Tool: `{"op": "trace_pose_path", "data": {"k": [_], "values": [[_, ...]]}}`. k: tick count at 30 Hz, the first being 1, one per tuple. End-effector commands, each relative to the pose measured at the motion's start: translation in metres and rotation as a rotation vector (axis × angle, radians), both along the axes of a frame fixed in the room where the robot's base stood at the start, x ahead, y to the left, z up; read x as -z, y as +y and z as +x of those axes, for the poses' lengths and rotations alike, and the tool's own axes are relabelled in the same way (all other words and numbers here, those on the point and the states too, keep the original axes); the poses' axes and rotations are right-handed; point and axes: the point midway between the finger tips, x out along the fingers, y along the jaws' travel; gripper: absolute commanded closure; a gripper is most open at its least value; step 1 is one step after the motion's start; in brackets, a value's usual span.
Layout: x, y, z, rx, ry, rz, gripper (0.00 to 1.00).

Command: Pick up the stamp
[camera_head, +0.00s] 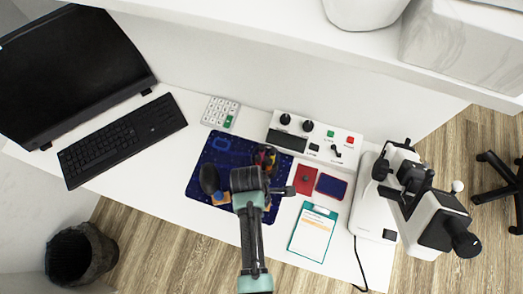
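A dark rounded knob with a tan, wood-like base (210,180) is on the blue mat (198,170), just left of my gripper; it looks like a stamp, but I cannot be sure. A small black, red and yellow object (265,157) shows just beyond my gripper, partly covered. A tan piece (267,208) shows beside my arm. My gripper (250,179) is over the middle of the mat, seen from above and behind. Its fingertips are hidden, so I cannot tell whether it is open or holds anything.
A control box (345,143) and a keypad (220,112) stand behind the mat. A red item (306,180), a blue pad with a red rim (331,186) and a clipboard (313,232) lie to the right. A microscope (375,205) stands farther right; a keyboard (122,140) and monitor (70,70) are left.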

Motion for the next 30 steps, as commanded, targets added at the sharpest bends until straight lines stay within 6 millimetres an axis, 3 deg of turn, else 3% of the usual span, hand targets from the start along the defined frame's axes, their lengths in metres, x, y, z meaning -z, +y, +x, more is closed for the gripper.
{"op": "trace_pose_path", "data": {"k": [9, 21, 30], "values": [[0.0054, -0.0008, 0.0002, 0.000, -0.001, 0.000, 0.30], [0.0052, -0.0007, 0.0000, 0.000, -0.001, 0.000, 1.00], [0.0049, -0.0007, 0.0002, 0.000, -0.001, 0.000, 1.00]]}}
